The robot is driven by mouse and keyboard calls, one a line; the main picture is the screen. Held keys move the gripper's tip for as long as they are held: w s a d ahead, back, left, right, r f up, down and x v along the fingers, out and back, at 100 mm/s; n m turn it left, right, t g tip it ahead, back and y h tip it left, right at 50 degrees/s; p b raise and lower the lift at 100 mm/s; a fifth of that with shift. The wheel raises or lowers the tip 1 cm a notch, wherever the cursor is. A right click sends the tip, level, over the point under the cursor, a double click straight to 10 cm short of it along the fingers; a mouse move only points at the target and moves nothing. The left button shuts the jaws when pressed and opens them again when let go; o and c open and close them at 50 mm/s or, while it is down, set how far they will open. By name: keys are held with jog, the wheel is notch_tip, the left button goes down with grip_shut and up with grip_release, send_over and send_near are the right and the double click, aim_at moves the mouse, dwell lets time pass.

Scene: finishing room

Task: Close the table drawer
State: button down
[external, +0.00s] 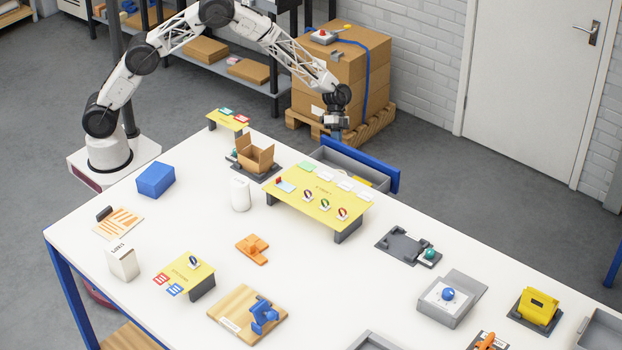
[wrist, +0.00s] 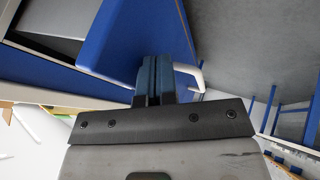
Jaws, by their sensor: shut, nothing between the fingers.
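The table drawer (external: 344,158) stands open at the far side of the white table, its grey inside showing. Its blue front panel (external: 385,176) is apart from the table edge. In the wrist view the blue front (wrist: 135,35) fills the upper middle, with a white handle (wrist: 190,72) on its outer side. My gripper (external: 337,135) is shut and empty near the left end of the front in the external view. In the wrist view its dark fingers (wrist: 153,68) overlap the blue front beside the handle. I cannot tell whether they touch it.
A yellow board (external: 320,197) and an open cardboard box (external: 255,155) stand on the table near the drawer. Stacked cartons (external: 342,75) on a pallet stand behind my gripper. The grey floor beyond the drawer front is clear.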

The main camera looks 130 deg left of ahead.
jog(key=d, duration=2.6)
jog(key=shift+d, duration=0.5)
jog(key=shift+d, duration=0.1)
jog(key=shift+a, duration=0.55)
jog(key=a, duration=0.3)
jog(key=shift+a, duration=0.15)
jog(key=v, duration=1)
jog(key=shift+a, duration=0.2)
jog(key=shift+d+r, duration=0.1)
jog(key=shift+r, duration=0.05)
